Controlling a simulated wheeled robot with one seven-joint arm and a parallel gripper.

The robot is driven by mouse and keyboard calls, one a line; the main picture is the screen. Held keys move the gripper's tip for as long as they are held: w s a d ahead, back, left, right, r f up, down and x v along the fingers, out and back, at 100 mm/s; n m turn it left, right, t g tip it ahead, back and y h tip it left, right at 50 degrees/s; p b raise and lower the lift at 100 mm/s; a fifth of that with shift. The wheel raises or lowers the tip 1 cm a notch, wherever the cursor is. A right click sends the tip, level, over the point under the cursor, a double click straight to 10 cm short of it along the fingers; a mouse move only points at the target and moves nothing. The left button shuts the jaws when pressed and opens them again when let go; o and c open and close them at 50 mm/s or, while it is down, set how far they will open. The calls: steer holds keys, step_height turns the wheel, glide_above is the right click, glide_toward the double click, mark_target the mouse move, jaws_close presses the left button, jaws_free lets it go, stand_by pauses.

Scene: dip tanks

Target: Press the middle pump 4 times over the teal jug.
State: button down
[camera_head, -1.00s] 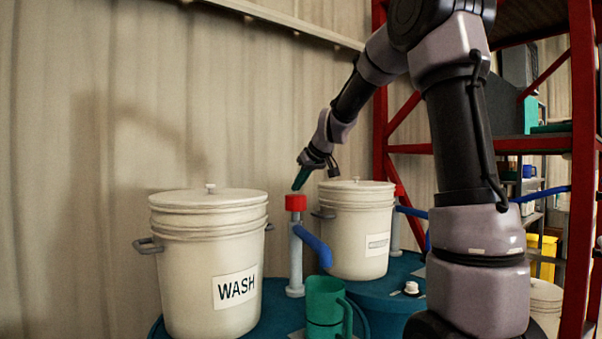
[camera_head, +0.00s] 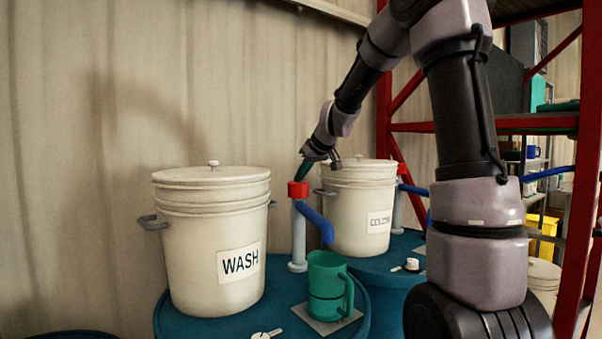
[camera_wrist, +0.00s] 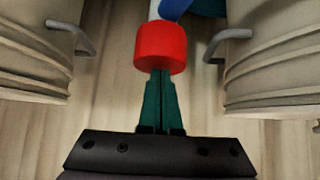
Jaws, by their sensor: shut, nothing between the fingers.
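A pump with a red cap (camera_head: 298,189), a pale column and a blue spout (camera_head: 316,222) stands between two white buckets. My gripper (camera_head: 303,177) is shut and empty, its green fingers pointing down at the cap. In the wrist view my fingertips (camera_wrist: 160,75) meet the near edge of the red cap (camera_wrist: 160,48) and look to be touching it. The cap sits low, close above the spout. The teal jug (camera_head: 322,285) stands upright on a pale square plate, with the spout's end above its mouth. Liquid inside the jug cannot be seen.
The WASH bucket (camera_head: 212,245) is left of the pump. Another labelled bucket (camera_head: 360,215) is behind right, with a second red-capped pump (camera_head: 402,172) beyond it. A small white-capped item (camera_head: 411,264) lies on the blue drum top. A red rack (camera_head: 565,200) stands right.

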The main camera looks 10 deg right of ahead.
steer(key=shift+s+d+f, duration=0.1)
steer(key=shift+s+f, duration=0.05)
steer(key=shift+f, duration=0.05)
steer(key=v, duration=1)
steer(key=shift+r, duration=0.45)
steer(key=shift+s, duration=0.1)
steer(key=shift+d, duration=0.1)
stand_by(0.3)
